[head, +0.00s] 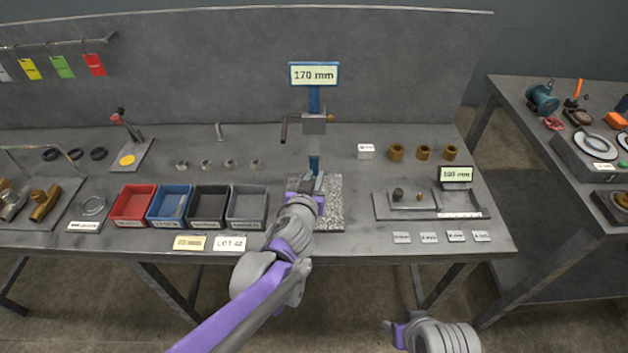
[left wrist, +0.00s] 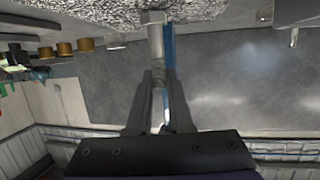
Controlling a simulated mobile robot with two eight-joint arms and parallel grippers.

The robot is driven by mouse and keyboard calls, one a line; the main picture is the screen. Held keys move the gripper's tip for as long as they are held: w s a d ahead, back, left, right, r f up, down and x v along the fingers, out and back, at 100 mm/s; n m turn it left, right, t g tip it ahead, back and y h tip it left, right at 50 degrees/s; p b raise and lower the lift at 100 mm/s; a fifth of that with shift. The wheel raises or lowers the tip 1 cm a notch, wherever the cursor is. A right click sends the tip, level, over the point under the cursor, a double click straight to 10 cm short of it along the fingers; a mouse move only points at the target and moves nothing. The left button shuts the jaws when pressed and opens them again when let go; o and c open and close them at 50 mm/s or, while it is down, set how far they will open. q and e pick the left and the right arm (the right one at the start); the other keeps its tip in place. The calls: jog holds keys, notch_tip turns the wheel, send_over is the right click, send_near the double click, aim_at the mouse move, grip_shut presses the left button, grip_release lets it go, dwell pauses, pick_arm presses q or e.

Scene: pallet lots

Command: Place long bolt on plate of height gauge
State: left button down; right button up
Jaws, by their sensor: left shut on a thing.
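The height gauge has a blue column (head: 314,160), a display (head: 314,75) reading 170 mm and a speckled granite plate (head: 334,207). My left gripper (head: 306,186) is over the left part of the plate, in front of the column. In the left wrist view, where the scene appears upside down, my left gripper (left wrist: 158,85) is shut on the threaded shank of the long bolt (left wrist: 156,45). The bolt's hex head points toward the plate (left wrist: 100,14), at or very near its surface; I cannot tell if they touch. My right gripper (head: 393,333) is low in the head view, its fingers unclear.
Red, blue, black and grey bins (head: 247,207) stand left of the plate. A grey tray (head: 410,212) with small parts and a 100 mm display (head: 456,174) is to the right. Brass bushings (head: 423,153) stand behind it. The gauge's measuring arm (head: 300,122) is above the plate.

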pick_arm(q)
jog(key=shift+f, duration=0.2)
jog(key=c, duration=0.8)
grip_release()
